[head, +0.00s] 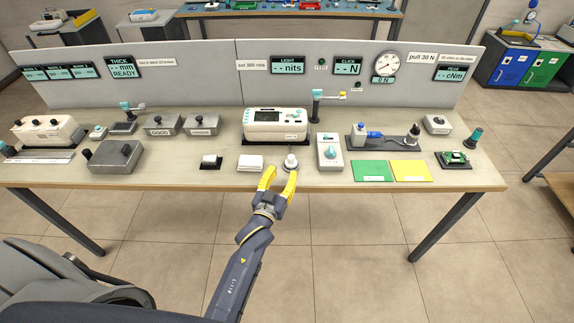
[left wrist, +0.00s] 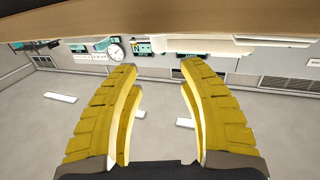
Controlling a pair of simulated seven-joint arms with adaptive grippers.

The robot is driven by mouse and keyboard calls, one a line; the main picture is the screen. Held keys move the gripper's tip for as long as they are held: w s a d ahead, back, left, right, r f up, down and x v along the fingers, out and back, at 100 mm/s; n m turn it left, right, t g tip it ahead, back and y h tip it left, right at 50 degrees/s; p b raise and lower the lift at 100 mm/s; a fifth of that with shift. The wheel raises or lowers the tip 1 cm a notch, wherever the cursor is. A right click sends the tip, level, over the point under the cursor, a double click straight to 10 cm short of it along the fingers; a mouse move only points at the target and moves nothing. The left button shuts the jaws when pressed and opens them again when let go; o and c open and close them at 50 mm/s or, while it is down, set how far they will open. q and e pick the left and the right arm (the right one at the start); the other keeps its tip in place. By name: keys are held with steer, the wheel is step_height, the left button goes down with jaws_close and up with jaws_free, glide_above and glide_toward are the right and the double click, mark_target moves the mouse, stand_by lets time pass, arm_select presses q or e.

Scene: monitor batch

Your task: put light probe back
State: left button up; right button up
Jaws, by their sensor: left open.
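A small white round-topped piece (head: 290,161), which looks like the light probe, stands at the front of the bench below the white meter box (head: 275,126). The LIGHT display (head: 288,65) on the panel shows dashes and "nits". My left gripper (head: 280,175) has its yellow fingers spread, with nothing visible between them. It is at the bench's front edge, just in front of the white piece; I cannot tell whether they touch. In the left wrist view the gripper (left wrist: 160,68) is also open and empty, and the piece is not recognisable. My right gripper is not in view.
A white block (head: 250,163) lies just left of the white piece. A grey device with a teal knob (head: 330,151) stands to its right, then green (head: 371,171) and yellow (head: 410,171) mats. A post with a yellow-tipped arm (head: 316,105) rises behind.

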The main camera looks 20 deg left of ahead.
arm_select(q)
steer(key=s+f+m+g, duration=0.1)
steer(key=s+f+g, duration=0.2)
steer(key=s+f, duration=0.7)
steer(key=s+d+f+m+g+h, duration=0.1)
steer(key=s+f+g, duration=0.2)
steer(key=f, duration=1.3)
steer(key=s+f+m+g, duration=0.1)
steer(key=s+f+g, duration=0.2)
steer(key=s+f, duration=0.65)
steer(key=s+a+f+g, duration=0.2)
steer(key=s+f, duration=0.5)
steer(key=s, duration=0.3)
steer(key=s+a+f+g+y, duration=0.1)
steer(key=s+a+f+g, duration=0.2)
steer(key=s+f, duration=0.4)
steer(key=s+a+f+g, duration=0.2)
steer(key=s+f, duration=0.6)
steer(key=s, duration=0.6)
steer(key=shift+s+a+m+g, duration=0.2)
steer(key=shift+m+g, duration=0.1)
steer(key=shift+m, duration=0.1)
steer(key=shift+w, duration=0.1)
